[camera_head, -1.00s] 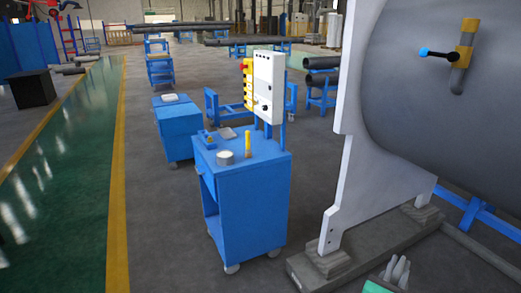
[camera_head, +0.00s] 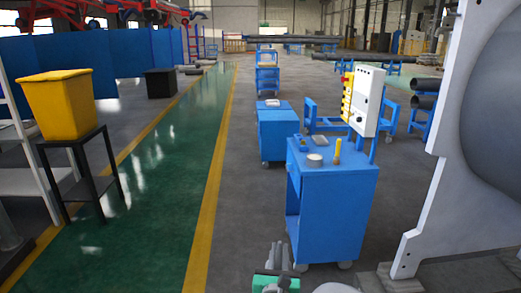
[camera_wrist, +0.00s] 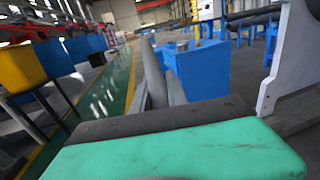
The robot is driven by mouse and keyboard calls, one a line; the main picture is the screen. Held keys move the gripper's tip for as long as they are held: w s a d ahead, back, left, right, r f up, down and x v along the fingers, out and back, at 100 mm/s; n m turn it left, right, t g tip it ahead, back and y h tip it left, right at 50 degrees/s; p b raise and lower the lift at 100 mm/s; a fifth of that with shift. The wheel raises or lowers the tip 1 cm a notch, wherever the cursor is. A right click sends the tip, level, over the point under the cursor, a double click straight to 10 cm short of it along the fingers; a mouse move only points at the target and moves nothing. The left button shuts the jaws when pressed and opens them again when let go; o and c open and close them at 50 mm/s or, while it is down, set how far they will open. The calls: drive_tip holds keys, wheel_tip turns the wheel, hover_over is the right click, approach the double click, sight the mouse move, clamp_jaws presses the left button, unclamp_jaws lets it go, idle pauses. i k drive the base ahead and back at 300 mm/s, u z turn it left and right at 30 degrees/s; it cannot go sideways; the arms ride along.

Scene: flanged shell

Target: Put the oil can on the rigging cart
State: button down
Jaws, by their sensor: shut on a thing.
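My gripper (camera_head: 278,262) shows at the bottom of the head view, low in front of the nearest blue cart. It is shut on a grey tapered thing, which I take for the oil can; its pointed part (camera_wrist: 153,78) stands up beyond the green and dark grey block in the wrist view. Most of the can is hidden. The nearest blue cart (camera_head: 327,215) stands ahead, with a grey round tin (camera_head: 314,160) and an upright yellow thing (camera_head: 337,150) on its top. A second blue cart (camera_head: 277,133) stands behind it. I cannot tell which is the rigging cart.
A white and yellow control box (camera_head: 366,98) rises behind the nearest cart. A large white-flanged grey shell (camera_head: 440,190) blocks the right. A yellow bin (camera_head: 62,103) sits on a black stand at left. The green lane (camera_head: 150,215) between yellow lines is clear.

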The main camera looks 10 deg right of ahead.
sight(330, 154)
drive_tip(key=i, duration=4.15)
drive_tip(key=z, duration=0.5)
